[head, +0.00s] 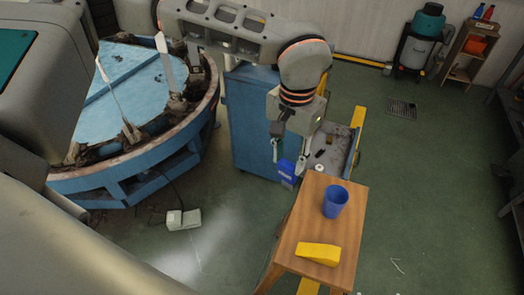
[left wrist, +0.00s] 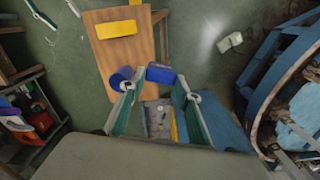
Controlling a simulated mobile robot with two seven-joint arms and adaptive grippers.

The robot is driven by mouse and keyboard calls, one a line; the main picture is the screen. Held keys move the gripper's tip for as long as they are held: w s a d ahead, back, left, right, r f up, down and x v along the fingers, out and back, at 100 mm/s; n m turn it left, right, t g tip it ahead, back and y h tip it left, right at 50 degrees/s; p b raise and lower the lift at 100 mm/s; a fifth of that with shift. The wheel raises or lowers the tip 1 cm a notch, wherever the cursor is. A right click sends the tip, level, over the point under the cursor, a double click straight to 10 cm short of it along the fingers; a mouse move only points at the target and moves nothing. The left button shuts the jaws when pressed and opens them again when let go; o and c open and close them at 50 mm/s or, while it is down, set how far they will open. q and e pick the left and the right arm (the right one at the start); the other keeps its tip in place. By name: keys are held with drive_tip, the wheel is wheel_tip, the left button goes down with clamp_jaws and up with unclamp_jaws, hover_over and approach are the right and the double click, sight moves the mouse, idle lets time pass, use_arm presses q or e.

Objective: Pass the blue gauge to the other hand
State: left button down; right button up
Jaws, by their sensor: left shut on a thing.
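My left gripper (head: 287,163) hangs from above near the middle of the head view. Its two fingers are shut on the blue gauge (head: 286,175), a small blue block at the fingertips. In the left wrist view the gauge (left wrist: 161,77) sits between the fingertips of the left gripper (left wrist: 160,82), held above the floor beside the stool. Two teal-and-white fingers, apparently my right gripper (left wrist: 66,21), show at the top left of the left wrist view, spread apart and empty. The right gripper is outside the head view.
A wooden stool (head: 291,251) carries a blue cup (head: 335,202) and a yellow wedge (head: 318,254). A blue cabinet (head: 247,120) and a grey tray (head: 332,145) with small items stand behind. A round blue platform (head: 125,82) fills the left. Green floor is open at right.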

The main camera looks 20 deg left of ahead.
drive_tip(key=c, duration=0.8)
drive_tip(key=w+r+n+t+y, duration=0.1)
drive_tip(key=w+r+y, duration=0.1)
drive_tip(key=w+r, duration=0.4)
drive_tip(key=w+r+n+y, duration=0.1)
drive_tip(key=w+r, duration=0.2)
drive_tip(key=r, duration=0.5)
drive_tip(key=shift+c, duration=0.2)
drive_tip(key=s+a+r+n+g+y, duration=0.1)
drive_tip(key=a+r+n+y, duration=0.15)
drive_tip(key=r, duration=0.55)
drive_tip(key=s+a+r+n+g+y, duration=0.1)
drive_tip(key=a+r+n+g+y, duration=0.15)
drive_tip(key=r, duration=0.55)
use_arm(q)
drive_tip(key=w+d+r+m, duration=0.1)
drive_tip(key=d+m, duration=0.1)
drive_tip(key=d, duration=0.8)
drive_tip(key=d+r+m, duration=0.2)
drive_tip(key=d+m, duration=0.1)
drive_tip(key=d, duration=0.6)
drive_tip(key=shift+w+d+r, duration=0.3)
drive_tip(key=shift+w+d, duration=0.05)
use_arm(e)
drive_tip(key=x, duration=1.2)
drive_tip(key=shift+t+h, duration=0.3)
drive_tip(key=shift+t, duration=0.15)
drive_tip(key=shift+d+f, duration=0.1)
